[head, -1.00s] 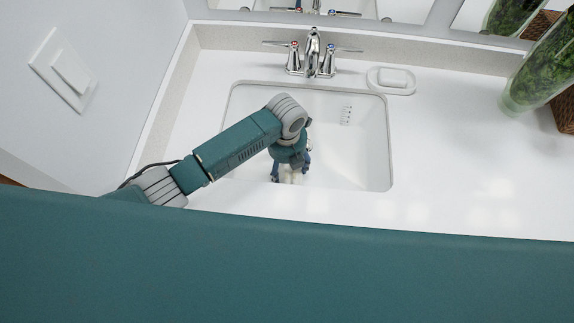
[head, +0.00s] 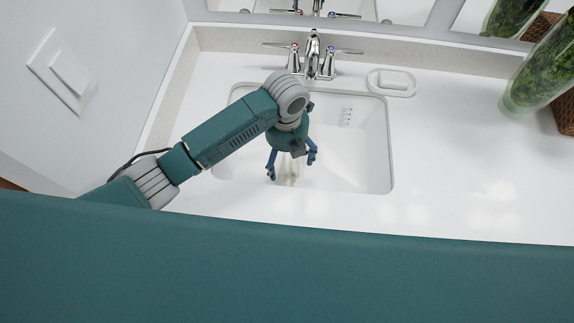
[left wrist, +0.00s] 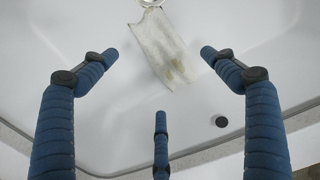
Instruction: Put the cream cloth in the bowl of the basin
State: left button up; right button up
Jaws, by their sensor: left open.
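The cream cloth (head: 290,178) lies in the bowl of the basin (head: 362,160), partly hidden by my left gripper in the head view. In the left wrist view the cloth (left wrist: 158,45) is a crumpled, stained strip on the white bowl surface, its far end by a round metal drain ring. My left gripper (head: 291,169) is over the bowl with its blue fingers spread apart, holding nothing. The cloth lies beyond the fingertips, with a visible gap on both sides. My right gripper is not in view.
A chrome faucet (head: 313,58) with two handles stands behind the bowl. A white soap dish (head: 391,82) is to its right. A glass vase with green plants (head: 540,75) stands at the far right. The counter right of the basin is clear.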

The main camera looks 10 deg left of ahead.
aim_at(287, 170)
pick_arm(q)
notch_tip(287, 170, up, 5)
jog(key=shift+f, duration=0.1)
dwell(0.6)
